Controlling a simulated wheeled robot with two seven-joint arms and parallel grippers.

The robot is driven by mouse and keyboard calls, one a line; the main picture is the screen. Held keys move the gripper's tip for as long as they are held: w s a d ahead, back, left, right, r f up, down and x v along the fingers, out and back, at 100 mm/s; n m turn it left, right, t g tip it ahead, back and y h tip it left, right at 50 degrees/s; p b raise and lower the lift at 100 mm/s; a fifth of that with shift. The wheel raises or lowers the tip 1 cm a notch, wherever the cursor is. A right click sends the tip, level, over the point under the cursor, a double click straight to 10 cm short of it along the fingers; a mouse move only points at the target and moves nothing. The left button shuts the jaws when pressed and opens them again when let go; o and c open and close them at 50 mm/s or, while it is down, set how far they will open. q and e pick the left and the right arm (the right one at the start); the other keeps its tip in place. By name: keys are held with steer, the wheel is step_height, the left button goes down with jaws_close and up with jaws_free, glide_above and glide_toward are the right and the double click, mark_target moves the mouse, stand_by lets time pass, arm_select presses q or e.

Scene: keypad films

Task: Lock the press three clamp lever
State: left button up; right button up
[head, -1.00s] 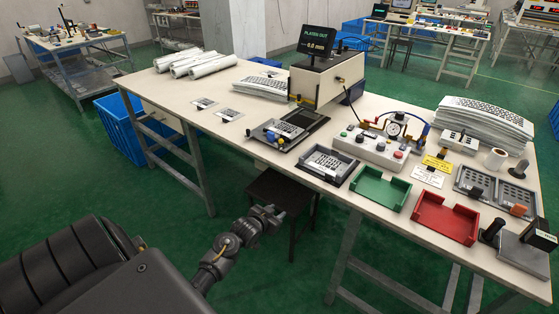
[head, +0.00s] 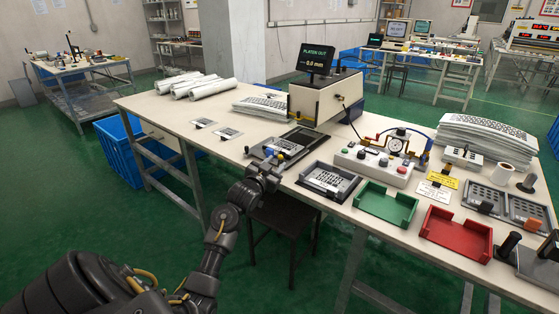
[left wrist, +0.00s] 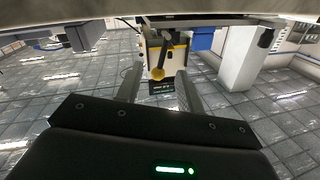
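The press (head: 325,95) stands at the table's middle, with its platen tray (head: 262,148) drawn out at the front. My left gripper (head: 267,172) is just before the tray's front edge. My right gripper is out of view.
A grey fixture (head: 328,181), green tray (head: 386,204) and red tray (head: 456,234) line the table's front edge. A control box (head: 372,167) with gauge stands behind. A dark stool (head: 285,215) is below my arm. Film rolls (head: 195,86) lie at back left.

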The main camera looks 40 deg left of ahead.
mark_target(280, 158)
arm_select(q)
steer(key=shift+x, duration=1.95)
jaws_close()
